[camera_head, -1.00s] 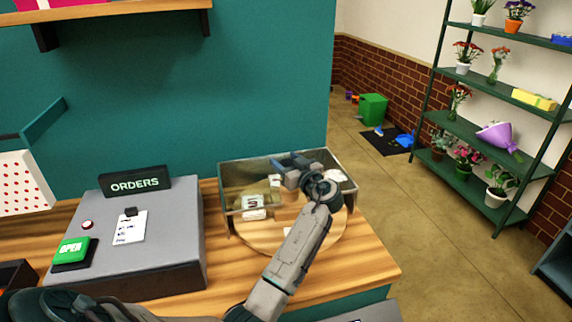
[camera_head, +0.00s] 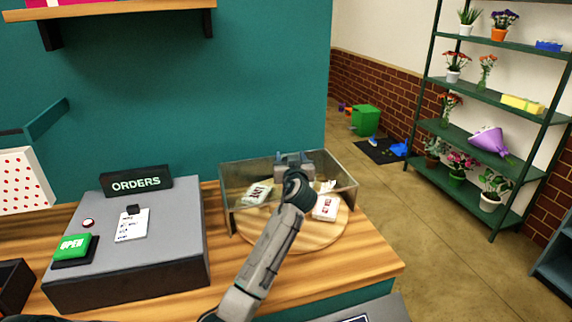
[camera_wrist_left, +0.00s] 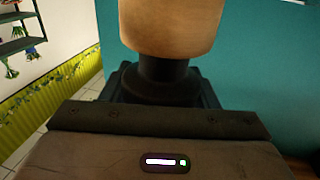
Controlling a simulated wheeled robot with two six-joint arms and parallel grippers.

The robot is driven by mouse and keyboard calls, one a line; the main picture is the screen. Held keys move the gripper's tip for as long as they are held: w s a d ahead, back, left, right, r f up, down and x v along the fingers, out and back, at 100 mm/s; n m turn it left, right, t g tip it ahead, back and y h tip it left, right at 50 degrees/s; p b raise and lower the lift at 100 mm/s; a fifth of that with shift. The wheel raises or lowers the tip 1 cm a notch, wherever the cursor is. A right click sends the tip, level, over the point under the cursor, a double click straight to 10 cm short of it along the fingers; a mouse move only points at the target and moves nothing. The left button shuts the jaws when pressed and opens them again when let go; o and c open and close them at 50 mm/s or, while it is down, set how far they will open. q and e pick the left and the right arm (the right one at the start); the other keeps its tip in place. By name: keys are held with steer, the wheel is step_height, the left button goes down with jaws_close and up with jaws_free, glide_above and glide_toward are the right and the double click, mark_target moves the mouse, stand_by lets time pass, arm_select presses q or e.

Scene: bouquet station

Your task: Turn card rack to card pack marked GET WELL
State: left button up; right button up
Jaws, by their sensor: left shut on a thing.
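A grey box with an ORDERS sign (camera_head: 136,181), a green OPEN button (camera_head: 73,247) and a clipped note (camera_head: 131,225) stands left of the rack. The teal wall (camera_head: 270,80) is close behind. The counter's right edge is near the rack.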

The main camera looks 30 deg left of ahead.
arm_select(q)
steer(key=shift+m+t+h, duration=0.4)
steer(key=shift+m+h, duration=0.1)
steer(key=shift+h, duration=0.1)
steer(key=shift+d+m+t+h+p, duration=0.1)
steer(key=shift+m+t+h+p, duration=0.35)
steer(key=shift+h+p, duration=0.2)
steer(key=m+t+h+p, duration=0.1)
steer(key=m+h+p, duration=0.1)
steer(key=h, duration=0.1)
steer(key=shift+w+d+r+p, duration=0.1)
steer(key=shift+d+p, duration=0.05)
steer(key=shift+p, duration=0.25)
steer(key=shift+d+m+t+h+p, duration=0.1)
steer(key=shift+m+t+h+p, duration=0.25)
steer(key=shift+m+h+p, duration=0.4)
arm_select(e)
steer(key=shift+s+r, duration=0.2)
steer(key=shift+r, duration=0.75)
steer(key=shift+s+r, duration=0.2)
steer(key=shift+r, duration=0.7)
steer(key=shift+s+r, duration=0.2)
steer(key=shift+r, duration=0.75)
arm_select(q)
steer(key=shift+h, duration=0.3)
arm_select(e)
steer(key=shift+a+r, duration=0.1)
arm_select(q)
steer(key=o, duration=1.4)
